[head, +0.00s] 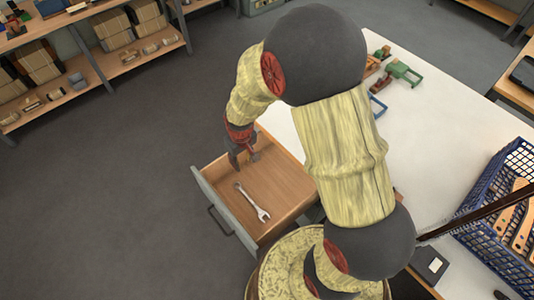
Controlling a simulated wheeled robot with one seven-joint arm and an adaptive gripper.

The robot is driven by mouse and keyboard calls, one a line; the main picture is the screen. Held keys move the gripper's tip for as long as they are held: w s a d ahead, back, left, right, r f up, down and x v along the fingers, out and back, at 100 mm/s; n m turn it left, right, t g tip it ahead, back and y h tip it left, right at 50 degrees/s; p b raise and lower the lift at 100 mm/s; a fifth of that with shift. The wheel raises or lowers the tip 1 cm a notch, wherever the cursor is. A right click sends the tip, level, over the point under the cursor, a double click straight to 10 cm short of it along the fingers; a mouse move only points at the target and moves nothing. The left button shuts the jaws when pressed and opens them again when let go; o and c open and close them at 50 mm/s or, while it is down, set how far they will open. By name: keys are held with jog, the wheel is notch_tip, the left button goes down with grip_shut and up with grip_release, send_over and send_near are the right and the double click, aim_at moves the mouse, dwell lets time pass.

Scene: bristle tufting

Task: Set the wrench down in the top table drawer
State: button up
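The wrench (252,202) is a silver open-ended spanner lying flat on the floor of the drawer, slanting from upper left to lower right. The drawer (275,170) is wooden inside with a grey front, pulled out from the white table. My gripper (244,159) points down over the drawer's upper-left part, apart from the wrench. Its dark fingers look spread, with nothing seen between them. My arm hides part of the table and the drawer's right side.
The white table (420,125) holds green tools (401,73) at the far end and a blue crate (500,190) at right. Shelves with boxes (115,30) stand at upper left. Grey floor (100,200) left of the drawer is clear.

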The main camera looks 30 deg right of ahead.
jog(key=s+r+t, duration=0.1)
jog(key=s+r, duration=0.3)
jog(key=r, duration=0.5)
jog(key=s+r+m+t, duration=0.1)
jog(key=s+r, duration=0.2)
jog(key=r, duration=0.5)
jog(key=s+r+t, duration=0.1)
jog(key=s+r, duration=0.3)
jog(key=r, duration=0.5)
jog(key=s+r+t, duration=0.1)
jog(key=s+r, duration=0.3)
jog(key=s, duration=0.4)
jog(key=shift+s+d+r+m, duration=0.15)
jog(key=shift+d+r+m, duration=0.15)
jog(key=shift+r, duration=0.05)
